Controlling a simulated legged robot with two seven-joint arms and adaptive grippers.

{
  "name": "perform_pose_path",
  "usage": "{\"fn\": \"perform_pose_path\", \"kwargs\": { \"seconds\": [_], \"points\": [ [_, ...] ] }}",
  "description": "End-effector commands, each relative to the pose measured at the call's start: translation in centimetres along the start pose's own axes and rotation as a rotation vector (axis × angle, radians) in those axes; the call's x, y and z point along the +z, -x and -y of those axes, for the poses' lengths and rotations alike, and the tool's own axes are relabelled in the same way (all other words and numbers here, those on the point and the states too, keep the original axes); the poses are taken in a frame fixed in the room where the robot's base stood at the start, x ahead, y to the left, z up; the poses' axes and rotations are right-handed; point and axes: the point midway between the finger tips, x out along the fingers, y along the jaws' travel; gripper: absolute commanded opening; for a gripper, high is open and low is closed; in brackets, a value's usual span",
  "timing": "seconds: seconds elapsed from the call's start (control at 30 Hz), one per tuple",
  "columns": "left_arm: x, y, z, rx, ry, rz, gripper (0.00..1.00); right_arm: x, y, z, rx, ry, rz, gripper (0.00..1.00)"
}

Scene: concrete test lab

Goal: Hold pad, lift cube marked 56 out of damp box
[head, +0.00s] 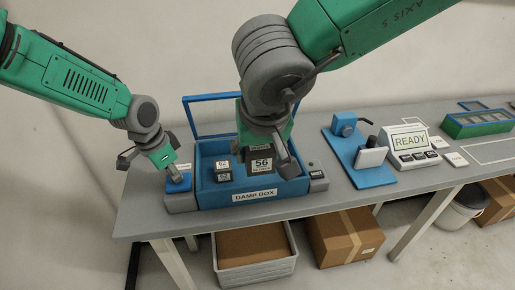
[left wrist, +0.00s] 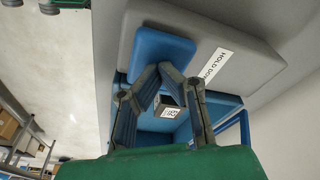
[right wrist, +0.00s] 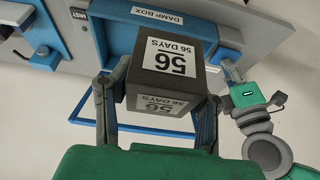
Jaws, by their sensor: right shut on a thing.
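The cube marked 56 (head: 262,160) is dark with white labels. My right gripper (head: 267,148) is shut on it, and the right wrist view shows the cube (right wrist: 168,62) between the two fingers. It looks raised over the blue damp box (head: 222,198), larger than the cubes inside; its exact height is unclear. The box's framed lid (head: 223,134) stands open. My left gripper (head: 174,180) is shut, its fingertips down at the blue hold pad (head: 180,186). In the left wrist view the fingertips (left wrist: 158,68) meet at the pad (left wrist: 162,48), beside a "HOLD DOWN" label.
Dark cubes, one marked 62 (head: 223,164), sit in the box's left part. Right of the box are a blue fixture (head: 352,160), a READY display (head: 409,142) and a green tray (head: 476,122). A crate (head: 256,262) and a carton (head: 345,235) stand under the bench.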

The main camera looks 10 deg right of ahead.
Motion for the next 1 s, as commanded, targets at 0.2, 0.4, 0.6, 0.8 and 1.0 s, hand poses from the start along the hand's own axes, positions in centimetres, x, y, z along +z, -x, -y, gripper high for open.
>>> {"fn": "perform_pose_path", "kwargs": {
  "seconds": [0.2, 0.4, 0.6, 0.8, 1.0],
  "points": [
    [-0.1, 1.0, -0.1, 0.001, 0.000, 0.002, 0.00, -0.4, 0.9, 0.0, -0.001, 0.000, -0.001, 0.04],
    [-0.3, 1.8, -0.1, 0.001, 0.000, 0.002, 0.00, -0.7, 1.5, 0.0, -0.001, 0.000, -0.001, 0.04],
    [-0.5, 2.6, -0.1, 0.001, 0.000, 0.002, 0.00, -0.9, 2.1, 0.0, -0.001, 0.000, -0.001, 0.04],
    [-0.6, 3.4, 0.0, 0.001, 0.000, 0.002, 0.00, -1.1, 2.7, 0.0, -0.001, 0.000, -0.001, 0.04],
    [-0.8, 4.1, 0.0, 0.001, -0.001, 0.002, 0.00, -1.4, 3.3, 0.0, -0.001, 0.000, -0.001, 0.04]
  ]
}}
